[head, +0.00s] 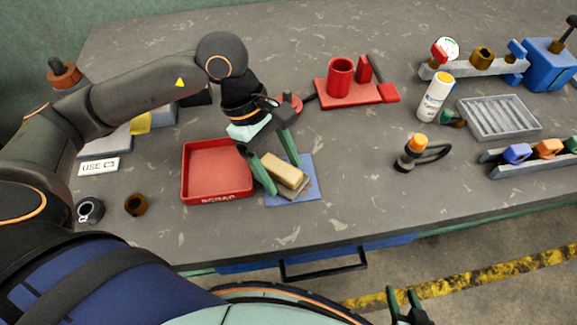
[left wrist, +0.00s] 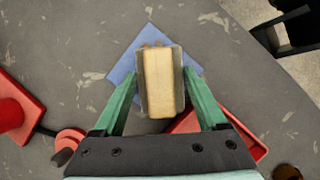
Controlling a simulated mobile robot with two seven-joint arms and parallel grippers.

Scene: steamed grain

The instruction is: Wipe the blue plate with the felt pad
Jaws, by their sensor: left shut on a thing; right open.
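The felt pad (head: 284,171), a tan block with a grey underside, is held between the green fingers of my left gripper (head: 286,179). The pad also shows in the left wrist view (left wrist: 159,82), with a finger on each long side. The blue plate (head: 311,187) lies flat on the workbench under the pad, and its corners show around it in the left wrist view (left wrist: 123,68). I cannot tell whether the pad touches the plate. My right gripper (head: 405,298) is open and empty at the bottom edge, in front of the bench.
A red scrap tray (head: 187,172) stands just left of the plate. A red fixture (head: 350,94) with a cup is behind it. A dark, orange-topped object (head: 412,150) and a white bottle (head: 435,97) stand to the right. The bench between is clear.

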